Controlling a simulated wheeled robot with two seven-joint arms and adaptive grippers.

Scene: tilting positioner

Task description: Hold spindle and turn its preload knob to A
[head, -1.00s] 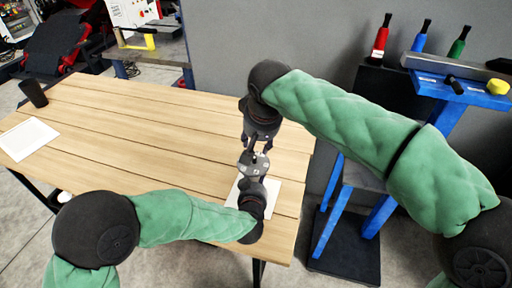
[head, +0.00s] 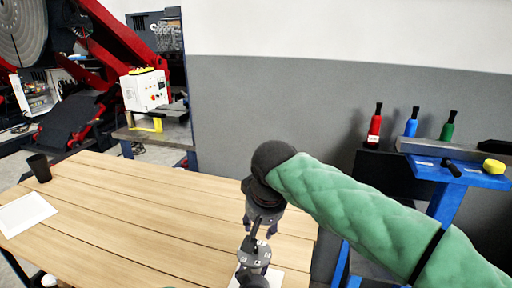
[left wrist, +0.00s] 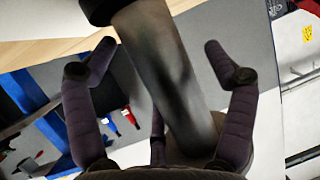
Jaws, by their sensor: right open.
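The spindle's grey marked dial face (head: 254,250) shows low in the head view, with a dark upright knob or pointer (head: 255,228) on it. My right gripper (head: 262,224) is open, pointing down just above the dial, with its fingers near the knob; contact is unclear. My left gripper is mostly cut off at the bottom of the head view. In the left wrist view, the purple-black fingers of my left gripper (left wrist: 160,75) stand on both sides of a dark cylinder (left wrist: 160,70), probably the spindle body. Grey shows beside the cylinder, so grip contact is unclear. The dial letters are unreadable.
The wooden table (head: 130,225) is mostly clear, with a black cup (head: 39,167) and a white sheet (head: 24,213) at left. Red, blue and green bottles (head: 412,122) stand at right near a blue stand (head: 445,200). A white control box (head: 145,90) is behind the table.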

